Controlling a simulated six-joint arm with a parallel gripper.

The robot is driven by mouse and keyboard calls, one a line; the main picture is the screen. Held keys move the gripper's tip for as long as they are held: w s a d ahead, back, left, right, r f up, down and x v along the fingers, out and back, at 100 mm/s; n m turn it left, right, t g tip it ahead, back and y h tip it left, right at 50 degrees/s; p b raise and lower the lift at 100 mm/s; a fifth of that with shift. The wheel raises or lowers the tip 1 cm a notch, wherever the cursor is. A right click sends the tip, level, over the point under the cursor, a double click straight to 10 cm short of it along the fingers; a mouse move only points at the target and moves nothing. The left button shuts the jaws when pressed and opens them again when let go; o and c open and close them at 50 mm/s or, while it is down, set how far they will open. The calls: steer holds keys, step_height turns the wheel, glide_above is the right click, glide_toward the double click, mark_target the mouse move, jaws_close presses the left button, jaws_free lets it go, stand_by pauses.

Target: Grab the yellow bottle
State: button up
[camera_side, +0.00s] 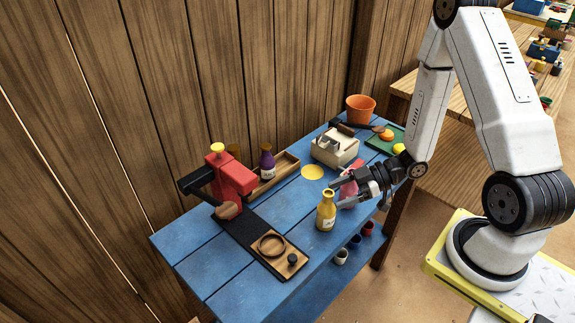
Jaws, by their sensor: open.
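The yellow bottle (326,212) stands upright on the blue table (208,255), near its right edge. It has a pale label and a narrow neck. My gripper (335,197) is open, and its dark fingers point left toward the bottle's upper part. The fingertips overlap or lie right beside the bottle in this view; I cannot tell whether they touch it. A pink bottle (349,188) stands just behind the yellow one, partly hidden by my gripper.
A black board (247,236) with a wooden ring lies left of the bottle. A red device (231,178), a wooden tray (287,166) with a purple bottle (267,163), a cream box (336,147) and an orange pot (360,109) stand further back. The table's front left is clear.

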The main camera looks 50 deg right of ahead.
mark_target(322, 202)
steer(key=shift+f+x, duration=0.2)
steer(key=shift+x, duration=2.4)
steer(key=shift+d, duration=0.1)
jaws_close()
